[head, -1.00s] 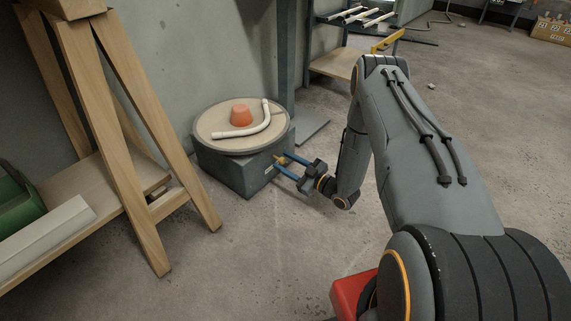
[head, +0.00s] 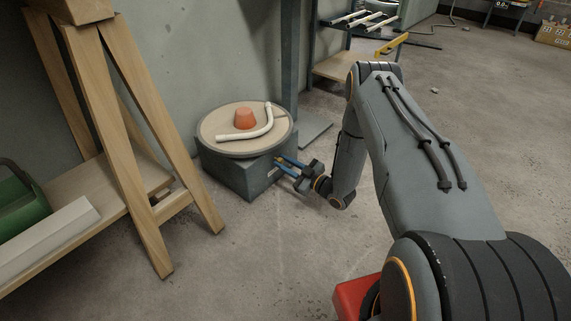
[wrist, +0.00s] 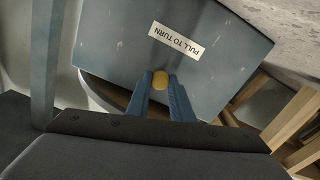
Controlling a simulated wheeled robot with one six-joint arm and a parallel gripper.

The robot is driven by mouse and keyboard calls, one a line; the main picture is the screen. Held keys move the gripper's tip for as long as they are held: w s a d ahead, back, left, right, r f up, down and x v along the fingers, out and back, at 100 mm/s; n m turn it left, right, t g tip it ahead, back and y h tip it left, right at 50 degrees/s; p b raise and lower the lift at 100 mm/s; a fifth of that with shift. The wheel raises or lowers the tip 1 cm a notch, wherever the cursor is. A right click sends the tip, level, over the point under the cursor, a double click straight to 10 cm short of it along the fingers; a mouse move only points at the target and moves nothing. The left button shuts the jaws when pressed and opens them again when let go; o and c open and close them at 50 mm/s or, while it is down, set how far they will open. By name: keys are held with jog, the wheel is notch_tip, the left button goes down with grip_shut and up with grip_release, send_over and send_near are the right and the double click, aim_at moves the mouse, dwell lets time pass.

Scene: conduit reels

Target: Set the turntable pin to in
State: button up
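The turntable (head: 212,136) is a round beige disc on a grey box base (head: 228,176) against the wall. My gripper (head: 278,163) is at the right side of the base. In the wrist view its blue fingers (wrist: 160,84) lie on both sides of the knob, closed in on it. The knob's shaft is hidden, so how deep the pin sits cannot be told.
An orange cone-shaped piece (head: 244,119) and a bent white conduit (head: 252,131) lie on the turntable. A wooden trestle (head: 140,190) stands at left. A rack (head: 345,68) with white pipes stands behind. The floor in front of the base is clear.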

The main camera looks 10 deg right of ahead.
jog(key=o, duration=0.5)
jog(key=shift+w+a, duration=0.1)
jog(key=shift+a, duration=0.05)
jog(key=shift+c, duration=0.2)
jog(key=p+v, duration=0.3)
jog(key=v, duration=0.5)
jog(key=shift+p, duration=0.3)
